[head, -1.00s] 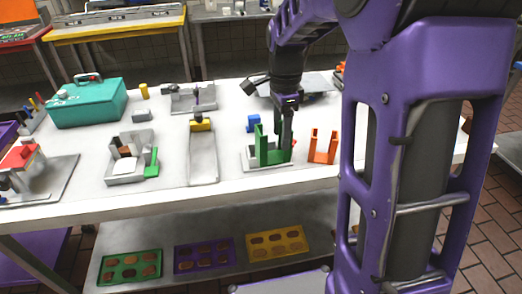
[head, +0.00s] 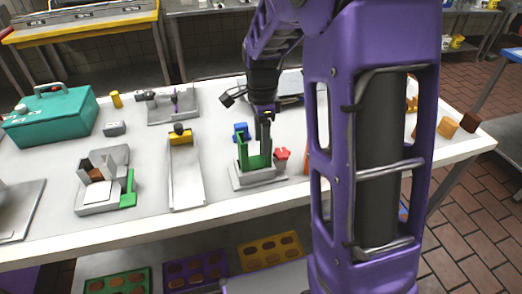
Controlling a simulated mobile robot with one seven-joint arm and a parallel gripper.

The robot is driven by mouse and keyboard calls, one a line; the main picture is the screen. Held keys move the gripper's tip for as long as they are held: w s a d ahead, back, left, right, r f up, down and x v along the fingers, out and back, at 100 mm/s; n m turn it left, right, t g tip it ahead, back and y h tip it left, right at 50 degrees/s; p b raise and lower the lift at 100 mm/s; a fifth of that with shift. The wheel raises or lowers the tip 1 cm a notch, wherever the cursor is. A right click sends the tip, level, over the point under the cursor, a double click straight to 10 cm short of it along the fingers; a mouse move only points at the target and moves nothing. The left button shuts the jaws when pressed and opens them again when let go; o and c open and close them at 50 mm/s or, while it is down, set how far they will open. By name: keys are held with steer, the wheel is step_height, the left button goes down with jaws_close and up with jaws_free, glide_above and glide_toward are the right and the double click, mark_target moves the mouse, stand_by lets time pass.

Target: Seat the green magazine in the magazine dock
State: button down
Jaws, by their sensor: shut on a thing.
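The green magazine (head: 254,161) stands upright, with two tall posts and a low middle. It is at the grey magazine dock (head: 243,182) near the table's front edge. Its lower end is at or just above the dock; I cannot tell if it is fully down. My gripper (head: 266,143) points down and is shut on the magazine's right side, partly hiding it. A small red part (head: 282,154) shows just right of the magazine at the dock.
A blue block (head: 240,131) stands behind the dock. An orange holder (head: 309,157) at the right is mostly hidden by my arm. A long grey tray (head: 187,185) with a yellow end lies to the left. A grey fixture (head: 98,208) stands farther left.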

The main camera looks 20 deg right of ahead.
mark_target(262, 160)
steer(key=shift+f, duration=1.75)
steer(key=shift+f, duration=0.15)
steer(key=shift+c, duration=0.6)
jaws_free()
step_height(262, 160, up, 12)
steer(key=p, duration=0.1)
steer(key=shift+r, duration=0.2)
